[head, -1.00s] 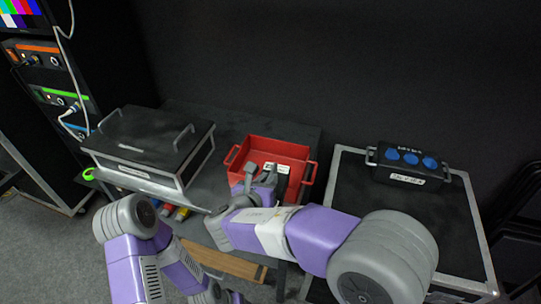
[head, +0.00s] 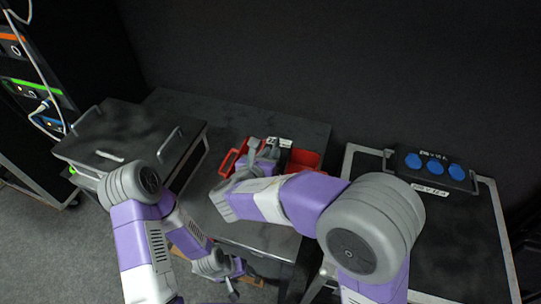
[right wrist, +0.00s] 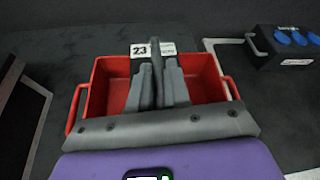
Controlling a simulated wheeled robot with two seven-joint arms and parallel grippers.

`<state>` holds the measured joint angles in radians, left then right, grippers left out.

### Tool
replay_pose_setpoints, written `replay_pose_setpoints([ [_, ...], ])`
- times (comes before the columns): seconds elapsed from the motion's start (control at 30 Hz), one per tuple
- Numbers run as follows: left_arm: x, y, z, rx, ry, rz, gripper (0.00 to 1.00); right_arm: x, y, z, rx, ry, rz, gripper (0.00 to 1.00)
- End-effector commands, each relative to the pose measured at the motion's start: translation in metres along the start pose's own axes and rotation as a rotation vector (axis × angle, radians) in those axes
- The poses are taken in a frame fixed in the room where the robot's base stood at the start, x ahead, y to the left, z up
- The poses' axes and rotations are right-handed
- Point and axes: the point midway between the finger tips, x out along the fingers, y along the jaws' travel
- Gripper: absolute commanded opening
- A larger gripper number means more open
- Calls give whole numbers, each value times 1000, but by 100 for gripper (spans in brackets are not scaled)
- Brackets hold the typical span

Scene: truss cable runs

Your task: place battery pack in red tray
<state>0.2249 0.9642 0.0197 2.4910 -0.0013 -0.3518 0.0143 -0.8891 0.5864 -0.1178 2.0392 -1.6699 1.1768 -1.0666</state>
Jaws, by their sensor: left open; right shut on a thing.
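The red tray (head: 306,158) stands on the dark table, and it also fills the middle of the right wrist view (right wrist: 99,92). My right gripper (head: 262,148) is over the tray, fingers pointing away from me. It is shut on the battery pack, a dark block with a white label (head: 281,143). In the right wrist view the pack's label (right wrist: 140,50) reads 23 and shows behind the fingers (right wrist: 157,80), in line with the tray's back rim. Whether the pack touches the tray is hidden. My left gripper (head: 230,284) is open and empty, low in front of the table.
A black case with grey handles (head: 128,135) stands left of the tray. At right, a black flight case (head: 440,235) carries a box with blue round sockets (head: 434,168). A rack with cables (head: 28,85) is at far left. The table (head: 240,115) behind the tray is clear.

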Motion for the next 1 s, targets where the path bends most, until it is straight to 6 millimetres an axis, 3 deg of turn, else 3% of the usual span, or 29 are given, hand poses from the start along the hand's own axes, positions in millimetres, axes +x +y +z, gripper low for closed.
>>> replay_pose_setpoints([
  [0.27,8,-3,0,0,0,0,60,7,4,-15,4,-7,0,0],
  [0.53,24,-9,-1,0,0,0,60,21,11,-50,2,-6,-1,0],
  [0.8,23,-9,-1,0,0,0,60,22,12,-52,4,-5,0,0],
  [0.83,23,-8,-1,0,0,0,60,23,12,-55,1,2,0,21],
  [0.97,23,-8,-1,0,0,0,60,23,12,-55,1,1,0,41],
  [1.0,23,-9,-1,0,0,0,60,23,12,-55,1,1,0,42],
])
